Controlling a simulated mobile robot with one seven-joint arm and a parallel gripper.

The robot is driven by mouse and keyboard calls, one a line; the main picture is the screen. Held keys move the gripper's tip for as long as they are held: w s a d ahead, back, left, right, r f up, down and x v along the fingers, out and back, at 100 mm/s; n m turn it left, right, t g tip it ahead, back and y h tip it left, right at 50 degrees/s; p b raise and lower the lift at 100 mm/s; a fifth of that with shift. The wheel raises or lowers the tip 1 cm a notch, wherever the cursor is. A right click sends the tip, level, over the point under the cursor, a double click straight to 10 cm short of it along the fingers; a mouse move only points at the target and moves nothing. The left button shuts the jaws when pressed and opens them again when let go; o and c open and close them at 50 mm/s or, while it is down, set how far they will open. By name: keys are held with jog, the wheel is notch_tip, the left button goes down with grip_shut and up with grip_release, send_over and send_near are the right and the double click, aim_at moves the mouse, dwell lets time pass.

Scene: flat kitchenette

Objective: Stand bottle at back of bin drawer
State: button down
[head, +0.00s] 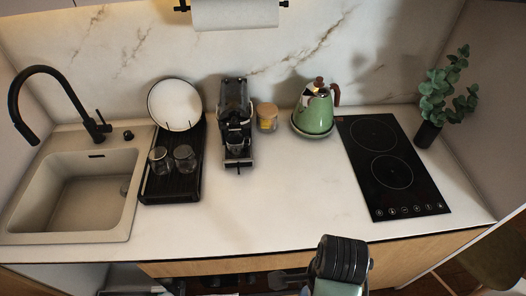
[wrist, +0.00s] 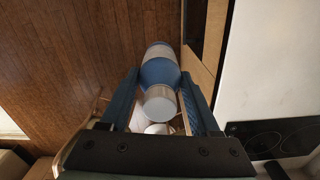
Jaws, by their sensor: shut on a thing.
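My gripper (wrist: 160,68) has its two blue fingers on either side of a bottle (wrist: 158,72) in the wrist view. In the head view only my dark arm shows at the bottom edge, and the bottle is not clearly seen. The bin drawer cannot be made out for certain; dark openings lie below the counter front there.
The white counter (head: 270,210) holds a sink (head: 75,190), a drying rack (head: 185,180) with glasses and a plate, a coffee machine (head: 235,115), a green kettle (head: 315,112) and a black hob (head: 390,165). Wooden floor (wrist: 80,60) lies left in the wrist view.

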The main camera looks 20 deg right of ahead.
jog(key=w+a+f+n+b, duration=0.4)
jog(key=a+n, duration=0.3)
jog(key=n, duration=0.4)
jog(key=w+a+f+n+b, duration=0.5)
jog(key=a+n, duration=0.3)
jog(key=n, duration=0.3)
jog(key=shift+w+a+f, duration=0.3)
jog(key=shift+w+f, duration=0.1)
jog(key=shift+f, duration=0.5)
jog(key=shift+f, duration=0.1)
